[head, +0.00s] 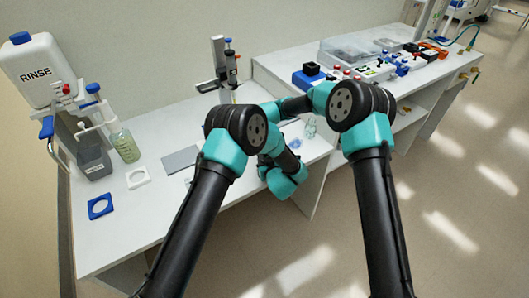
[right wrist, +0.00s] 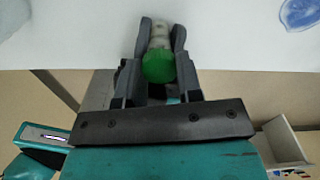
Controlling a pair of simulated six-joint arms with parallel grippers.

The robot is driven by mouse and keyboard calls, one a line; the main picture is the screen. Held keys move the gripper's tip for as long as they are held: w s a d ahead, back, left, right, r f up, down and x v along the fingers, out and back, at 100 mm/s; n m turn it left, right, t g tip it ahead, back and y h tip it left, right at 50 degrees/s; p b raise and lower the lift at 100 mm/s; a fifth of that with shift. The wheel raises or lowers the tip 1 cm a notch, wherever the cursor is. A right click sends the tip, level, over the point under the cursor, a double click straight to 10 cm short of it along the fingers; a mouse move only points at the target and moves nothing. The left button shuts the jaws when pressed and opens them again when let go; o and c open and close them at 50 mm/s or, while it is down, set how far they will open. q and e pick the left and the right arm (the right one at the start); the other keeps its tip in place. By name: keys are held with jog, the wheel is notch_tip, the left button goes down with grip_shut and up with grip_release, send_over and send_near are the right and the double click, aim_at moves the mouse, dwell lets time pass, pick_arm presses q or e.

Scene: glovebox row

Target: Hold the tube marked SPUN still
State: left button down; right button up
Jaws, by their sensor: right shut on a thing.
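In the right wrist view my right gripper (right wrist: 159,40) is shut on a small tube with a round green cap (right wrist: 158,67). The pale body of the tube (right wrist: 158,36) sits between the two dark fingers, over the white bench top. No marking on it can be read, so I cannot tell whether it says SPUN. In the head view my arms cover the middle of the bench, and neither gripper's fingers can be made out there.
A RINSE tank (head: 37,72), a green-tinted bottle (head: 124,144), a blue square frame (head: 101,206) and a grey plate (head: 181,159) are on the left. A dispenser stand (head: 219,65) is at the back. A clear little vessel (head: 310,127) stands near my arms. The right bench holds several devices.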

jog(key=o, duration=1)
jog(key=shift+r, duration=0.1)
jog(key=shift+r, duration=2.2)
jog(key=shift+c, duration=0.2)
jog(key=m, duration=0.1)
jog(key=r+m, duration=0.1)
jog(key=m, duration=0.1)
jog(key=shift+r, duration=0.3)
jog(key=r+m, duration=0.1)
jog(key=m, duration=0.1)
jog(key=r+m, duration=0.1)
jog(key=shift+m, duration=0.4)
jog(key=shift+f, duration=0.2)
